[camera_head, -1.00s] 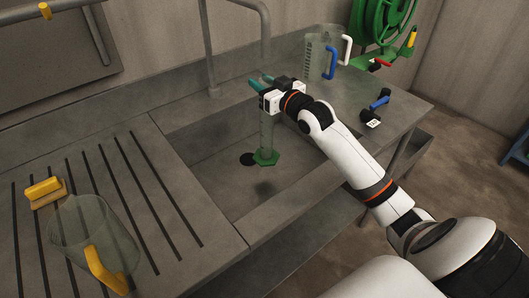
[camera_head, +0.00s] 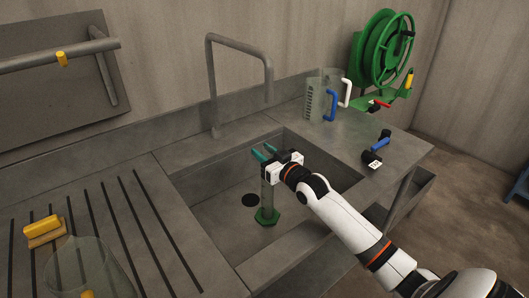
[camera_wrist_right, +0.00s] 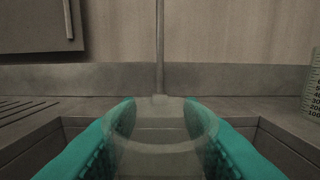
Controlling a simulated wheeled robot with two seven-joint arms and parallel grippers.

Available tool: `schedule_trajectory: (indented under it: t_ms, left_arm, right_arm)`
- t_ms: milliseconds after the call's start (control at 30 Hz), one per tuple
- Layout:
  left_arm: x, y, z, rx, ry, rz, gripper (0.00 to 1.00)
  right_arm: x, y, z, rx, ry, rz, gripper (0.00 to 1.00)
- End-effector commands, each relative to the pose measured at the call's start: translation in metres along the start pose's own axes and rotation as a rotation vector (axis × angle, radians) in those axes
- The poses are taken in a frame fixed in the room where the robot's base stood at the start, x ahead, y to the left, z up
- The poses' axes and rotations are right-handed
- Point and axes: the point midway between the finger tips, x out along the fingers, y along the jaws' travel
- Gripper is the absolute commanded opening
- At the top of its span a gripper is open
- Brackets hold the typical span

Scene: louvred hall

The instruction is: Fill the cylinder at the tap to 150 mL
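The measuring cylinder (camera_head: 267,196) is a slim clear tube with a green foot, upright in the sink (camera_head: 215,215) beside the dark drain. My right gripper (camera_head: 266,155) has its teal fingers on either side of the tube near the top, shut on it. In the right wrist view the clear round rim (camera_wrist_right: 160,140) shows between the fingers. The grey tap (camera_head: 240,40) arches over the sink, its spout end above the cylinder. I see no water stream and cannot read a level. Whether the foot touches the sink floor is unclear. My left gripper is not in view.
A clear jug with a blue handle (camera_head: 330,106) and another with a white handle stand behind right, by a green hose reel (camera_head: 380,50). A blue and black tool (camera_head: 378,148) lies on the right counter. A yellow brush (camera_head: 43,229) and clear jug (camera_head: 88,270) are at left.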

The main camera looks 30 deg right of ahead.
Motion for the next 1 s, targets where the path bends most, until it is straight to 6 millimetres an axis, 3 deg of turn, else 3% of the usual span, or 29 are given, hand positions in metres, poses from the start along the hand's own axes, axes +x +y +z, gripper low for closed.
schedule_trajectory:
  t_ms: [33, 100, 467, 667, 1000]
  left_arm:
    - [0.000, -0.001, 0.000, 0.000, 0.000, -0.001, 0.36]
    - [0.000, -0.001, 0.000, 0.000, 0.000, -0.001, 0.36]
    - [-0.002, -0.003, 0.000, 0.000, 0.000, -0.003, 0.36]
    - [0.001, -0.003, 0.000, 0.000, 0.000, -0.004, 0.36]
    - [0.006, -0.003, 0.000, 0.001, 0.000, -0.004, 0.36]
  right_arm:
    - [0.000, 0.000, 0.000, 0.000, 0.001, 0.000, 0.42]
    - [0.000, 0.000, 0.000, 0.000, 0.001, 0.000, 0.54]
    - [-0.001, 0.000, 0.003, 0.000, 0.002, 0.000, 0.54]
    - [-0.029, 0.001, 0.000, -0.001, 0.005, 0.001, 0.54]
    - [-0.095, 0.001, 0.001, -0.001, 0.005, 0.001, 0.54]
